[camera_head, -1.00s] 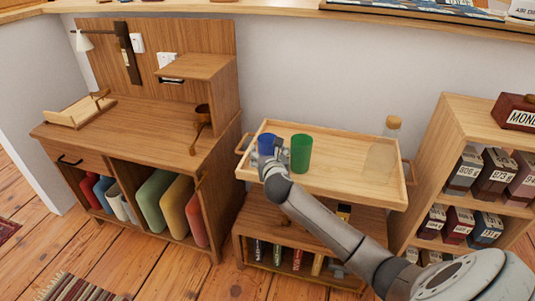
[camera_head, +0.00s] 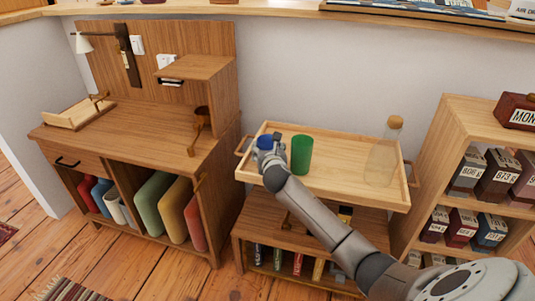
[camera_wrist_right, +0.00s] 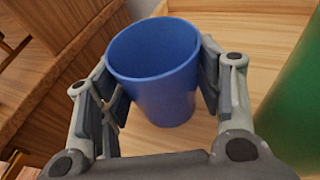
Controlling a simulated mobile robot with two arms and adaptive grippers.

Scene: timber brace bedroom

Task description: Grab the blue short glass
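The blue short glass (camera_head: 265,142) stands near the left end of the wooden tray top (camera_head: 340,182) of a trolley. In the right wrist view the blue glass (camera_wrist_right: 155,75) is between the two fingers of my right gripper (camera_wrist_right: 160,95). The pads lie against its sides, and its open rim faces the camera. In the head view my right gripper (camera_head: 268,158) covers the lower part of the glass. I cannot tell whether its base touches the tray. My left gripper is not in view.
A green glass (camera_head: 302,155) stands close on the right of the blue one; it also fills the right edge of the wrist view (camera_wrist_right: 295,105). A corked clear bottle (camera_head: 384,155) stands at the tray's right end. A wooden desk (camera_head: 135,128) is left, a shelf (camera_head: 455,125) right.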

